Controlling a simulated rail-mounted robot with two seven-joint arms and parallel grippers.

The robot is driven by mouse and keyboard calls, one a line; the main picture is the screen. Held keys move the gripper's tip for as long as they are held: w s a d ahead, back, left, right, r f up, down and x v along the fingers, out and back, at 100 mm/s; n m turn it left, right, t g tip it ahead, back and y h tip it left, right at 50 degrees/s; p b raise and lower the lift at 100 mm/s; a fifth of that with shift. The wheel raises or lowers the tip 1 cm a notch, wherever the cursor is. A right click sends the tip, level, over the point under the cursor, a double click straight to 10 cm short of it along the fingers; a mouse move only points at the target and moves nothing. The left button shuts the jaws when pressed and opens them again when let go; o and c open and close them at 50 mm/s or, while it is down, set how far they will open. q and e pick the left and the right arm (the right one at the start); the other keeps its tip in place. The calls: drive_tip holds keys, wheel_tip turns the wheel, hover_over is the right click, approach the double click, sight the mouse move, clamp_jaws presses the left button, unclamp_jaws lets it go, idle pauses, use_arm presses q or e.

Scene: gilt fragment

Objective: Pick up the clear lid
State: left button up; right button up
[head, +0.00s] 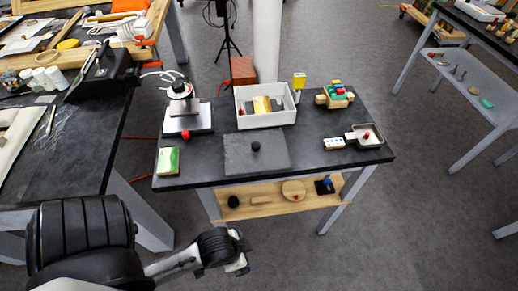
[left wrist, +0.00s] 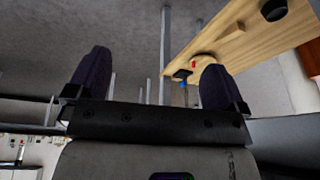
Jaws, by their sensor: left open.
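The clear lid (head: 240,160) is a flat, see-through grey rectangle with a small black knob (head: 256,146) near its middle. It lies on the dark table in front of the white box (head: 250,119). My left gripper (head: 240,264) is in front of the table, apart from the lid and nearer to me. In the left wrist view its two dark fingers (left wrist: 157,62) are spread, with nothing between them. The lid does not show in the left wrist view. My right gripper is not in view.
On the table (head: 310,170) stand a white instrument (head: 187,112), a green-and-white box (head: 168,161), a toy cart (head: 335,95) and a small tray (head: 365,135). A wooden shelf (head: 275,205) sits below. A cluttered bench (head: 85,150) is at left.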

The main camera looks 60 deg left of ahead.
use_arm(q)
drive_tip(key=c, duration=0.7)
